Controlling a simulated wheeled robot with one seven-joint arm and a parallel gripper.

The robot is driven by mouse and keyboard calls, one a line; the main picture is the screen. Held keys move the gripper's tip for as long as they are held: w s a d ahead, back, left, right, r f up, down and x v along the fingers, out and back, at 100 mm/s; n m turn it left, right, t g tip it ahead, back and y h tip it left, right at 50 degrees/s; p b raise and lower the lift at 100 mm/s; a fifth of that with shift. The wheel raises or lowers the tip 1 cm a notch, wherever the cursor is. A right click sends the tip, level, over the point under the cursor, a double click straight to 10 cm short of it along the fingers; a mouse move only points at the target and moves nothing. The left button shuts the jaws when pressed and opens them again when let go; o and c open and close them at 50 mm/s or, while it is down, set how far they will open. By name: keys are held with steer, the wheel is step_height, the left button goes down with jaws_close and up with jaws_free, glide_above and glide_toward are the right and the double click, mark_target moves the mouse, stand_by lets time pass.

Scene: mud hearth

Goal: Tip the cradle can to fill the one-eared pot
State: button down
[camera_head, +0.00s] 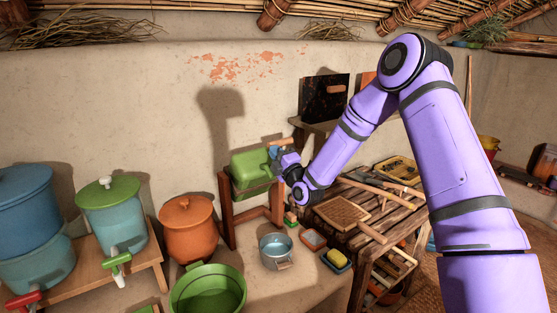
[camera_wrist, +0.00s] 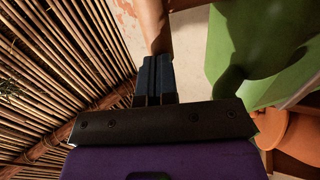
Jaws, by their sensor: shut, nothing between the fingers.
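The green cradle can (camera_head: 250,172) sits in a brown wooden cradle frame (camera_head: 228,215) against the wall, and looks roughly level. My gripper (camera_head: 275,153) is at the can's right upper side, with its fingers shut and empty. In the wrist view the shut fingers (camera_wrist: 154,80) point at a brown wooden bar (camera_wrist: 155,25), close to or touching it; I cannot tell which. The can's green body (camera_wrist: 265,45) fills the right of that view. A small blue-grey metal pot (camera_head: 276,250) with one visible ear stands on the ledge below, right of the cradle.
An orange lidded pot (camera_head: 188,228) and a large green tub (camera_head: 208,292) stand left of the cradle. Lidded dispensers (camera_head: 112,212) line the far left. A slatted wooden table (camera_head: 375,205) is at the right. A blue tray with a yellow sponge (camera_head: 337,259) lies right of the pot.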

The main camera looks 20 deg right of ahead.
steer(key=w+r+g, duration=0.1)
steer(key=w, duration=0.1)
steer(key=w+a+r+g+h, duration=0.1)
steer(key=w+r+g, duration=0.1)
steer(key=w+a+r+g, duration=0.1)
steer(key=w, duration=0.1)
steer(key=shift+w+a+r+g, duration=0.1)
steer(key=shift+w+r+g, duration=0.1)
steer(key=shift+g, duration=0.2)
steer(key=shift+w+a+r+g+h, duration=0.15)
steer(key=shift+w+a+g+h, duration=0.1)
steer(key=shift+w+g, duration=0.3)
steer(key=shift+w+a+r+g+h, duration=0.1)
steer(key=shift+w+g+h, duration=0.2)
steer(key=shift+w, duration=0.35)
